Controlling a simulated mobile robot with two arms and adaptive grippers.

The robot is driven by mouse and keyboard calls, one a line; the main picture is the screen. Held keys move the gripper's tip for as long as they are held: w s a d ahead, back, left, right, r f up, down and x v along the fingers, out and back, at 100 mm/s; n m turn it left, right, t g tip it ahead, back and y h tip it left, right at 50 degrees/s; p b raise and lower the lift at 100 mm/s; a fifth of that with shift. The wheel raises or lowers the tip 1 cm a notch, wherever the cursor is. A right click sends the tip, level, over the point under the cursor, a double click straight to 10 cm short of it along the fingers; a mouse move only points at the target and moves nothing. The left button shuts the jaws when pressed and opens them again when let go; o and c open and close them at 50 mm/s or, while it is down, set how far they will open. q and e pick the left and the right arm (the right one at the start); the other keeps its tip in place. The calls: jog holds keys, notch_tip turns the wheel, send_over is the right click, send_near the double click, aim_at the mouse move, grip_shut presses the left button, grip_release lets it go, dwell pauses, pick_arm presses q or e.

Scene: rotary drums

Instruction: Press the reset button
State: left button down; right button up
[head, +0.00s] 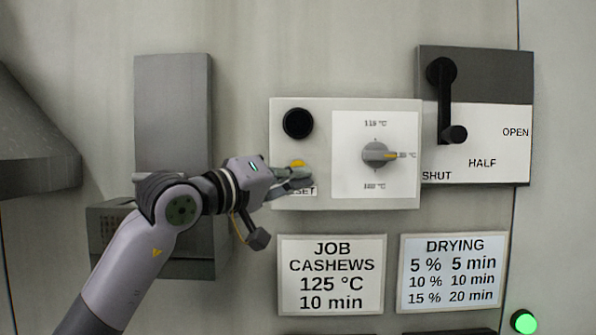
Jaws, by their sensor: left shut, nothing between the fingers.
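The reset button (297,163) is a small yellow button on the lower left of a pale control panel (345,104). Only its upper part shows; my left gripper covers the rest. A label below it is partly hidden, with "SET" readable. My left gripper (306,178) is shut and empty, with its fingertips in front of the lower part of the button. I cannot tell whether they touch it. My right gripper is not in view.
A black round knob or button (298,123) sits above the reset button. A grey temperature dial (377,155) is to its right. A black lever (442,100) stands out at the upper right. Two signs (331,275) (452,272) hang below. A green light (524,322) glows at the lower right.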

pick_arm(q)
jog(key=s+b, duration=0.3)
jog(key=s, duration=0.2)
dwell(0.8)
